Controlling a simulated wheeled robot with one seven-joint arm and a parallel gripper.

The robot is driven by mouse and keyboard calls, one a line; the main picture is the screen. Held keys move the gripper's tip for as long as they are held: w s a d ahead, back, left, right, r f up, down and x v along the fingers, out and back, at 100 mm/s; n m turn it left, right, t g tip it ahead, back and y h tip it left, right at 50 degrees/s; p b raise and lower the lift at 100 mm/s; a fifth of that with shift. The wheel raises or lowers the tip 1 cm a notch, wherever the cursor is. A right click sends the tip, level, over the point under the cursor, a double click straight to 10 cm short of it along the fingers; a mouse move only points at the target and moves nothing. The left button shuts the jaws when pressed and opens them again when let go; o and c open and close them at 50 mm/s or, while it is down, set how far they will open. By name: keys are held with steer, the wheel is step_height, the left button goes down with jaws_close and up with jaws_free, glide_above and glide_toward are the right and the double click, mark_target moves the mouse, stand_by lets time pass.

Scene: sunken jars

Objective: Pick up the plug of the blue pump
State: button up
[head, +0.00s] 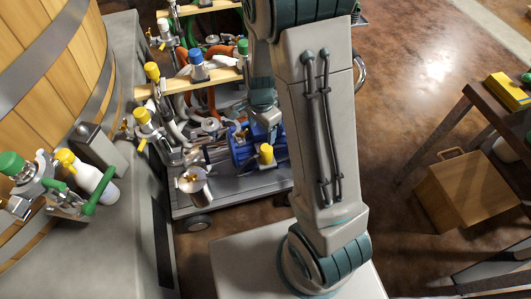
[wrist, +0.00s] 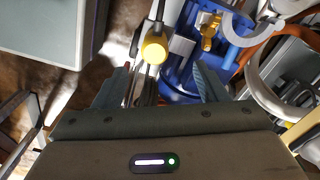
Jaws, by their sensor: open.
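The blue pump (head: 243,150) sits on the low grey cart, partly hidden behind my arm. A yellow-capped piece (head: 266,153), which may be its plug, shows at the pump's front right. In the wrist view the blue pump (wrist: 185,85) lies beyond my fingers, with a brass fitting (wrist: 208,30) on it. The yellow cap (wrist: 154,48) shows there on a pale stem, ahead of and between the fingertips. My gripper (wrist: 158,78) is open, and I see nothing held. I cannot tell how far the cap is from the fingers.
The cart (head: 240,190) carries shelves with hoses and yellow-, blue- and green-capped valves. A large wooden vat (head: 55,60) stands left, with a green-handled valve (head: 95,195). A wooden box (head: 468,190) and dark table (head: 485,95) stand right. Brown floor between is clear.

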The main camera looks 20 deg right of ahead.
mark_target(263, 147)
step_height(263, 147, down, 8)
steer(key=b, duration=0.3)
steer(key=shift+s+d+r, duration=0.1)
steer(key=shift+r, duration=0.1)
steer(key=f+b, duration=0.2)
steer(key=f, duration=0.1)
steer(key=d+f+b, duration=0.1)
steer(key=f, duration=0.1)
steer(key=shift+s+f, duration=0.1)
steer(key=shift+s, duration=0.05)
steer(key=c, duration=1.2)
